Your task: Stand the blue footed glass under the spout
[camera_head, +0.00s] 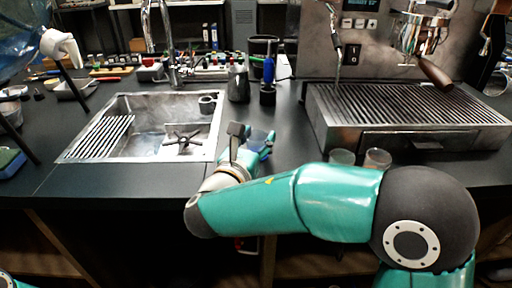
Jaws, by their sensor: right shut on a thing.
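The blue footed glass (262,139) is at the counter's front, just right of the sink, partly hidden by my right gripper (246,138). The gripper is shut on it; whether its foot touches the counter I cannot tell. The steel brewer (392,75) stands at the right, well to the right of the glass. A thin downward pipe (337,55) and a portafilter (425,50) with a dark handle hang over its slatted drip tray (410,101). Which of these is the spout is unclear. My left gripper is out of view.
Two clear glasses, one (342,157) beside another (377,158), stand before the drip tray, partly hidden by my right arm. A steel sink (150,130) lies left. A blue-handled tool (268,80) and dark pitcher (238,84) stand behind the gripper. Counter between sink and brewer is partly clear.

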